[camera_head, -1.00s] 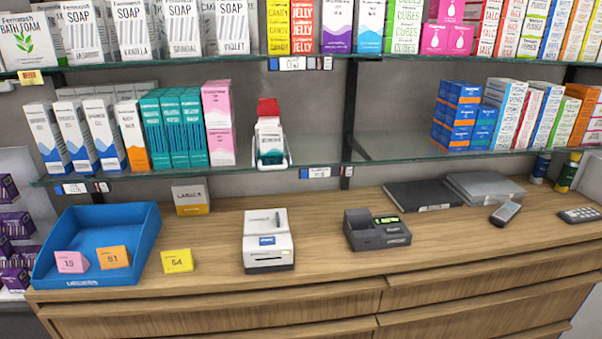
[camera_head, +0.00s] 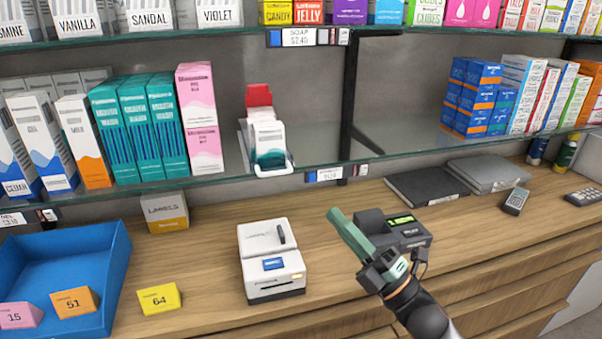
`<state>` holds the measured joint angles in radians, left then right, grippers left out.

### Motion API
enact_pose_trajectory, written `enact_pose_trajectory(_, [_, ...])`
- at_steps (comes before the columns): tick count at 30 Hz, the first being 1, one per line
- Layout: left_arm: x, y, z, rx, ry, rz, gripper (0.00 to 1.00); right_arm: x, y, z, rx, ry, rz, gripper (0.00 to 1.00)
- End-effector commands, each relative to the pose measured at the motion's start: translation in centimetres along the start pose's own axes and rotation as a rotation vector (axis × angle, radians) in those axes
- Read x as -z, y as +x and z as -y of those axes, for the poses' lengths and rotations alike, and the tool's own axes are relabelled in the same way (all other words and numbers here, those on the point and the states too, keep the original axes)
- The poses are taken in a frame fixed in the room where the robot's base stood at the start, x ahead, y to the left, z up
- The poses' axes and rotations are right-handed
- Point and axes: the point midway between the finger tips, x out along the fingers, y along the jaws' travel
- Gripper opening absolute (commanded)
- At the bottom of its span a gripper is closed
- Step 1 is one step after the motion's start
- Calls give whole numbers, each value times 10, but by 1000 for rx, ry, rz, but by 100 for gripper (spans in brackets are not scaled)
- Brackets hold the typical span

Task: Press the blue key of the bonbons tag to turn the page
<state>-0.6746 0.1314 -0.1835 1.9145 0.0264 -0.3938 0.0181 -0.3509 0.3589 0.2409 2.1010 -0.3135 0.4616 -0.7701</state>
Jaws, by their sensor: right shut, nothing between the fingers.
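Electronic shelf tags with small coloured keys hang on the shelf edges. One tag (camera_head: 328,174) is on the middle shelf's edge, with a blue patch at its left end; its text is too small to read, so I cannot tell if it is the bonbons tag. An upper tag (camera_head: 299,38) reads SOAP. Another tag (camera_head: 22,218) is at the far left, its text unclear. My right gripper (camera_head: 338,217) is shut and empty, its green fingers pointing up-left, below the middle tag in the picture and apart from it. My left gripper is out of view.
A dark card terminal (camera_head: 408,229) stands behind my right gripper. A white label printer (camera_head: 271,262), a labels box (camera_head: 165,212) and a blue tray (camera_head: 118,262) are on the counter. A white dispenser (camera_head: 268,135) stands on the glass shelf above.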

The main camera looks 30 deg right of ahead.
Motion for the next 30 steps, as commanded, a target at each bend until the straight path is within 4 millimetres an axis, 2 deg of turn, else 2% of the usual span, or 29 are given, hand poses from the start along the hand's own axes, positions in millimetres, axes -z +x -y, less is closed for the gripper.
enact_pose_trajectory(4, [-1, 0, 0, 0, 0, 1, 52, 1, 2, -7, -22, -38, -18, 0])
enact_pose_trajectory(17, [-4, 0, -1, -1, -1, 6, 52, -3, 7, -3, -20, -34, -17, 0])
enact_pose_trajectory(30, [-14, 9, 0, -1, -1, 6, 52, -33, 48, 26, -21, -34, -16, 0])
